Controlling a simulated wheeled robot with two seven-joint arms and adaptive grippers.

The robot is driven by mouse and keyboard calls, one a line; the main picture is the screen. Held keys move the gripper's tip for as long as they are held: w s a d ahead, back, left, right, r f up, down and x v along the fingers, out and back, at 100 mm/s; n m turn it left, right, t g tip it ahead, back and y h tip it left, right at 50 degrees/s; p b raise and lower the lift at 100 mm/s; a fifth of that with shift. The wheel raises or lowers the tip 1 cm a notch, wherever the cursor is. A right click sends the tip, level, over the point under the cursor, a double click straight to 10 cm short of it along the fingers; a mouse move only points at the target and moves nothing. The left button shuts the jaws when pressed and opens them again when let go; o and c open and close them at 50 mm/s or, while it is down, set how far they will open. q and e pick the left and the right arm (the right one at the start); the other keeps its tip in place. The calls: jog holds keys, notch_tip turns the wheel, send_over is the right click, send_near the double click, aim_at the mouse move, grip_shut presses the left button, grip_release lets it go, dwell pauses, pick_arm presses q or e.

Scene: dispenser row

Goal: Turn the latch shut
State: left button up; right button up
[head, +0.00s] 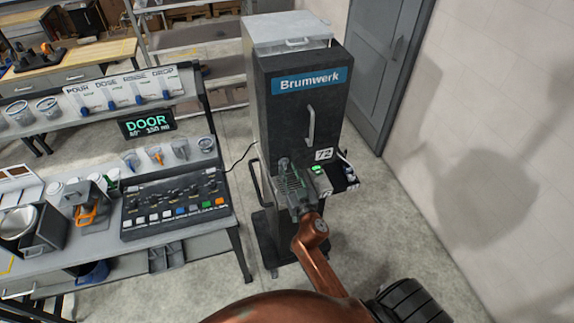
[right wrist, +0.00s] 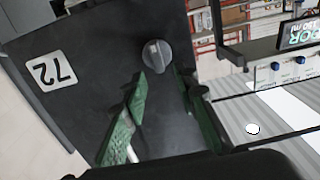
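The latch appears to be the grey round knob (right wrist: 156,56) with a raised ridge on the dark front of the Brumwerk cabinet (head: 292,100), below its bar handle (head: 311,125). In the head view I cannot tell the knob apart from my right gripper (head: 290,180), which is close to the cabinet front. In the right wrist view, the green fingers of my right gripper (right wrist: 168,90) are apart with nothing between them. The knob shows just past their tips; I cannot tell whether they touch it. My left gripper is not in view.
A small shelf with a green-lit part (head: 318,170) juts out right of my gripper, under the 72 label (head: 323,154). A side handle (head: 261,184) sticks out at the cabinet's left. A control panel (head: 176,205) stands on the left bench. Floor right of the cabinet is clear.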

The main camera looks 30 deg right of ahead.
aim_at(284, 164)
jog(key=shift+x, duration=1.15)
jog(key=shift+c, duration=0.7)
grip_shut()
